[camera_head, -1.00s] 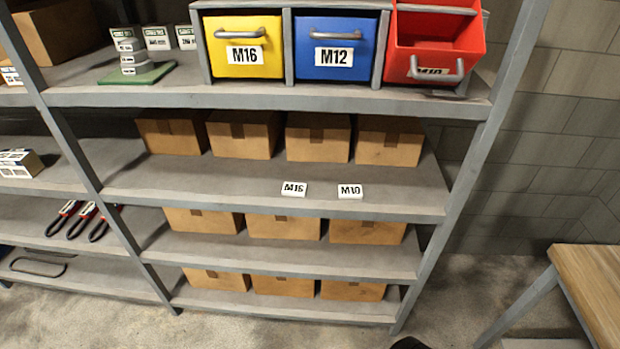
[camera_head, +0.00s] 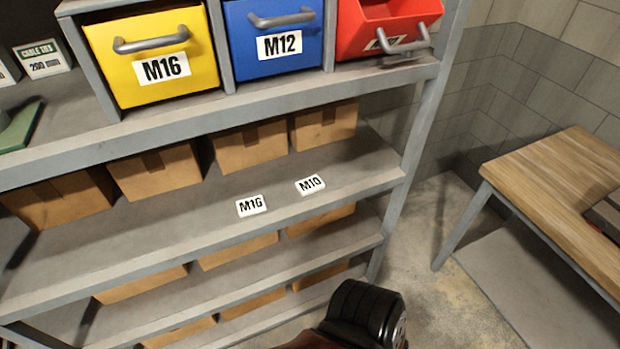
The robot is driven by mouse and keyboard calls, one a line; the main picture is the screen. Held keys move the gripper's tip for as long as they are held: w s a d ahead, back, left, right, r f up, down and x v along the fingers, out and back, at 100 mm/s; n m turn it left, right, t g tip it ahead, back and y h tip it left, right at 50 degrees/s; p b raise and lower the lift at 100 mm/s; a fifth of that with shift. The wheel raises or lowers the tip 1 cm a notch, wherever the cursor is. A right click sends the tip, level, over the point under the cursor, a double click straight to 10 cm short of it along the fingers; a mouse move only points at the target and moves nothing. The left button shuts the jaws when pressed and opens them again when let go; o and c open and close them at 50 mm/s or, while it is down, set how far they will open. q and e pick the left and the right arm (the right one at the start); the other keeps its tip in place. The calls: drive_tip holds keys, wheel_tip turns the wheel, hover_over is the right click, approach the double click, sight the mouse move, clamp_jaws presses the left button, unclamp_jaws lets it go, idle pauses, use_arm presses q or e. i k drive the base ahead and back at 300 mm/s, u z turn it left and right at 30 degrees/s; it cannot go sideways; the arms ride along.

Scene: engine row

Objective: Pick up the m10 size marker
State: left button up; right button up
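The M10 size marker (camera_head: 310,184) is a small white tag with black letters. It lies on the grey middle shelf (camera_head: 150,232), near the front edge. The similar M16 marker (camera_head: 251,205) lies just to its left, apart from it. A black and dark red part of my own arm shows at the bottom of the view, below the shelf markers. No gripper fingers are in view, and nothing touches either marker.
Cardboard boxes (camera_head: 250,146) line the back of the shelf. Above are yellow M16 (camera_head: 150,90), blue M12 (camera_head: 280,65) and red (camera_head: 365,48) bins with handles. A wooden table (camera_head: 555,180) stands at the right. The shelf in front of the boxes is mostly clear.

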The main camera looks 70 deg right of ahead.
sight(313, 183)
drive_tip(key=z, duration=0.65)
drive_tip(key=i, duration=0.75)
drive_tip(key=z, duration=0.8)
